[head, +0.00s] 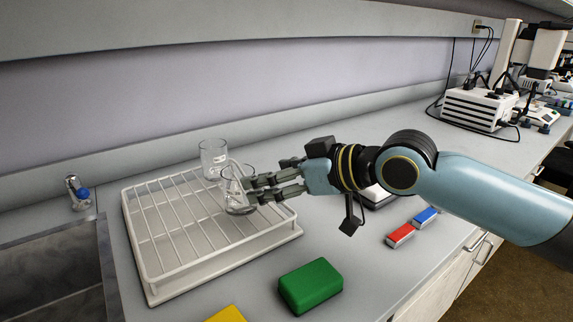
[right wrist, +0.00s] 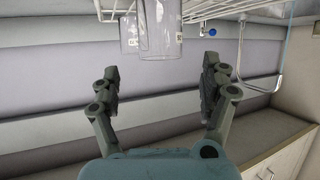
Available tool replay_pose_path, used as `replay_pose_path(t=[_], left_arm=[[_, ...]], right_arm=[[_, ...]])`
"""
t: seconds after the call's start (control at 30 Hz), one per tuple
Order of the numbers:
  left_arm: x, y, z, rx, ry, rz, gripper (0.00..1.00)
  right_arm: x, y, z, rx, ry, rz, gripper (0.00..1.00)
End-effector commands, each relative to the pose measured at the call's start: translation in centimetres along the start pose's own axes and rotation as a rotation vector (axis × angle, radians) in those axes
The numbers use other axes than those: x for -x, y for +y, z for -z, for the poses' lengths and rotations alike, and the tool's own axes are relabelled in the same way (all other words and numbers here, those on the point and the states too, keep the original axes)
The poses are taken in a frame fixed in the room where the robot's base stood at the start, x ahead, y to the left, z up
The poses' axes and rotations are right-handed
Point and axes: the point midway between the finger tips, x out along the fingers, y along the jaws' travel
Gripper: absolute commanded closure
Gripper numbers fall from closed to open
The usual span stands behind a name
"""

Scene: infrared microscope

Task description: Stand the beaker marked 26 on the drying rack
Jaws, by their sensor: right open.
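Two clear glass beakers stand upright on the white wire drying rack (head: 160,274). The nearer beaker (head: 236,203) is in front of my right gripper's fingertips, and the farther beaker (head: 213,158) is behind it, near the back edge. My right gripper (head: 262,189) is open. In the right wrist view, which is upside down, the nearer beaker (right wrist: 161,32) lies between the lines of the spread fingers (right wrist: 160,75), with a gap on each side. The farther beaker (right wrist: 129,38) shows beside it. Their marks are too small to read. My left gripper is out of view.
A sink (head: 60,275) with a small tap (head: 77,190) is left of the rack. A green block (head: 310,285), a yellow block (head: 227,314), and red (head: 400,235) and blue (head: 426,216) pieces lie in front and right. A white instrument box (head: 478,109) stands far right.

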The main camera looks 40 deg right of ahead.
Motion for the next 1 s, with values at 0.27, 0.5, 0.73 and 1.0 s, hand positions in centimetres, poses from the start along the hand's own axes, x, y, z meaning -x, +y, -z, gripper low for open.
replay_pose_path(t=[0.27,0.5,0.73,1.0], left_arm=[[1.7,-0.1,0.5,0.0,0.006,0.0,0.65],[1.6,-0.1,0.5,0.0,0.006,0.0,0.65],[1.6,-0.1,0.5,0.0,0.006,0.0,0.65],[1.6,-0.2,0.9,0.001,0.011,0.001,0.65]], right_arm=[[3.1,0.0,0.1,0.001,0.0,0.001,0.21],[3.2,0.0,0.0,-0.002,0.001,0.001,0.21],[3.2,0.0,0.0,-0.002,0.001,0.001,0.21],[3.2,0.0,0.0,-0.001,0.001,0.001,0.21]])
